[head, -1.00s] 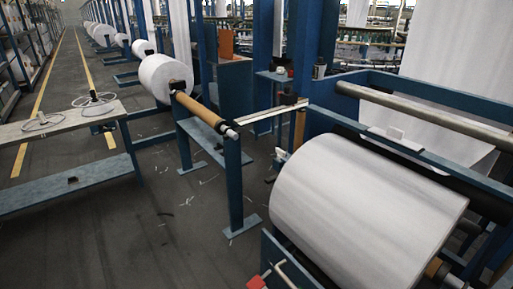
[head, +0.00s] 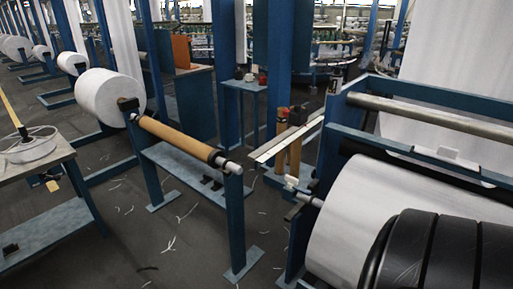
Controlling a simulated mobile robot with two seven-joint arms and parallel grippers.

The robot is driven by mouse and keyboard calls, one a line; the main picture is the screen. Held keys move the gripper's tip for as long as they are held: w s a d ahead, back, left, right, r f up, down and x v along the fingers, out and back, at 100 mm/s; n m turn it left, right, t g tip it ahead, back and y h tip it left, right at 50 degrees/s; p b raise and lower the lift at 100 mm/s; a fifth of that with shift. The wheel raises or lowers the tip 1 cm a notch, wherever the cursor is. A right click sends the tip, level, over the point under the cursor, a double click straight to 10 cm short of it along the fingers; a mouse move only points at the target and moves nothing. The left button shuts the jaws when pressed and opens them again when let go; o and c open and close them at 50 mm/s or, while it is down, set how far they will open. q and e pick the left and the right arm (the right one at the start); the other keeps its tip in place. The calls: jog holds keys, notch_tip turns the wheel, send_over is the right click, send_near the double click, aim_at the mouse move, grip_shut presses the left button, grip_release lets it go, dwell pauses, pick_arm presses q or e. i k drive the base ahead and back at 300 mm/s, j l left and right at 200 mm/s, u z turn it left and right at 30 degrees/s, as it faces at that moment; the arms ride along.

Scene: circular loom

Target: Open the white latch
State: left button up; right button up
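I cannot tell for sure which part is the white latch. A small white fitting (head: 291,182) sits at the left end of the large white roll's frame, beside a metal shaft end. Whether either is open or shut is too small to tell. The large white roll (head: 342,222) lies in the blue frame at the right. A black ribbed rounded part, likely of my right arm, covers its lower right. Neither gripper shows.
A blue stand (head: 233,220) carries a brown roller (head: 178,138) at centre left. A grey table (head: 52,157) with a white reel (head: 30,145) stands at the left. White rails (head: 287,139) reach toward the blue frame (head: 331,150). Open floor (head: 190,255) with scraps lies between table and frame.

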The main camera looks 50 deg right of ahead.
aim_at(293, 182)
jog(key=i+z, duration=0.45)
jog(key=i+j+z, duration=0.15)
jog(key=i+z, duration=0.15)
jog(key=z, duration=0.15)
jog(key=i+j+z, duration=0.3)
jog(key=z, duration=0.15)
jog(key=i+j+z, duration=0.1)
jog(key=z, duration=0.35)
jog(key=i+j+z, duration=0.2)
jog(key=z, duration=0.2)
jog(key=i+j+z, duration=0.15)
jog(key=z, duration=0.3)
jog(key=i+j+z, duration=0.1)
jog(key=j+z, duration=0.2)
jog(key=z, duration=0.15)
